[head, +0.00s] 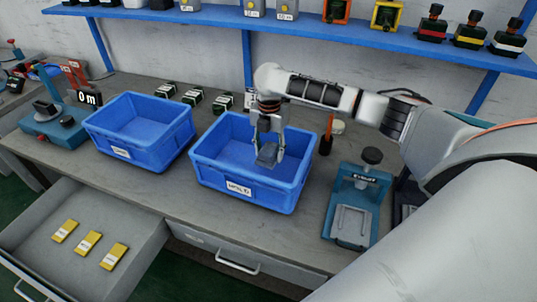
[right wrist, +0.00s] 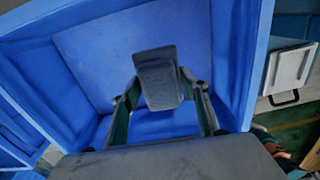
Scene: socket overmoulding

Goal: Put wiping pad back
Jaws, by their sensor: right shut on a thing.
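A dark grey block-like pad (head: 266,156), which I take as the wiping pad, is held between the fingers of my right gripper (head: 268,148). The gripper points down inside or just over the right blue bin (head: 222,178). In the right wrist view the pad (right wrist: 158,82) sits between both fingertips (right wrist: 160,95), with the blue bin (right wrist: 90,45) around it. The bin looks otherwise empty. I cannot tell whether the pad touches the bin floor. My left gripper is out of view.
An empty blue bin (head: 140,148) stands to the left. A teal press fixture (head: 356,205) is right of the bins. Green-and-black parts (head: 193,97) lie behind. An open drawer (head: 45,255) holds yellow blocks (head: 89,242). A blue shelf (head: 300,26) runs above the bench.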

